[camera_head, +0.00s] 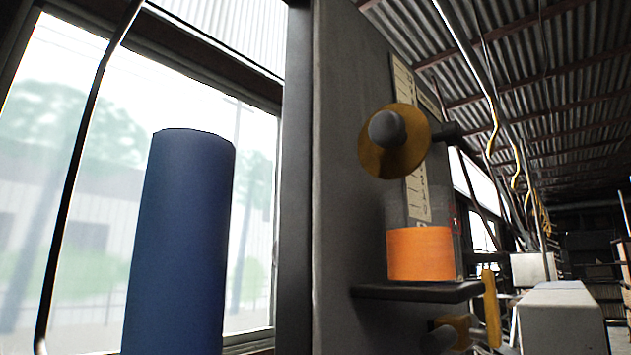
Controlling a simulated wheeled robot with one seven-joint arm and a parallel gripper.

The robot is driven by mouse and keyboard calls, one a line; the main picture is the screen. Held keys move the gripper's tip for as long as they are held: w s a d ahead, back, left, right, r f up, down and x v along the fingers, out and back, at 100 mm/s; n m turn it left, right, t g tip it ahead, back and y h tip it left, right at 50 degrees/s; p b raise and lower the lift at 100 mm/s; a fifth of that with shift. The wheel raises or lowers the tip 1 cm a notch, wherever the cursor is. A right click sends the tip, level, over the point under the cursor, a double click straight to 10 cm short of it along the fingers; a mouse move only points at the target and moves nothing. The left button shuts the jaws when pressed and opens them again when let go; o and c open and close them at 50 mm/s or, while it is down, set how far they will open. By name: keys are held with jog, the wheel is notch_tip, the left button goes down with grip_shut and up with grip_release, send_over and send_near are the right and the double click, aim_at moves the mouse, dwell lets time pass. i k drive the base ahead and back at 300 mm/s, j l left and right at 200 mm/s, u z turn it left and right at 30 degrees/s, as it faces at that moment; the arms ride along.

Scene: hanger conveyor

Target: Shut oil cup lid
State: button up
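An orange cylindrical cup (420,254) stands upright on a small dark shelf (418,292) fixed to a grey column. Above it, apart from the orange body, a round brass disc (405,165) with a dark grey knob (388,129) faces me, tilted. It looks like the cup's lid standing open, but I cannot tell how it is joined to the cup. My gripper is not in view.
A wide grey column (338,160) stands left of the cup. A blue cylinder (180,245) rises at the left before a window (258,200); its base is cut off. A yellow lever (491,308) sits below the shelf. A pale box-shaped unit (562,320) is at lower right.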

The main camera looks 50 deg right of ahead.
aim_at(393, 142)
jog(key=k+u, duration=0.25)
jog(key=k, duration=0.4)
jog(key=k+j+u, duration=0.2)
jog(key=k, duration=0.5)
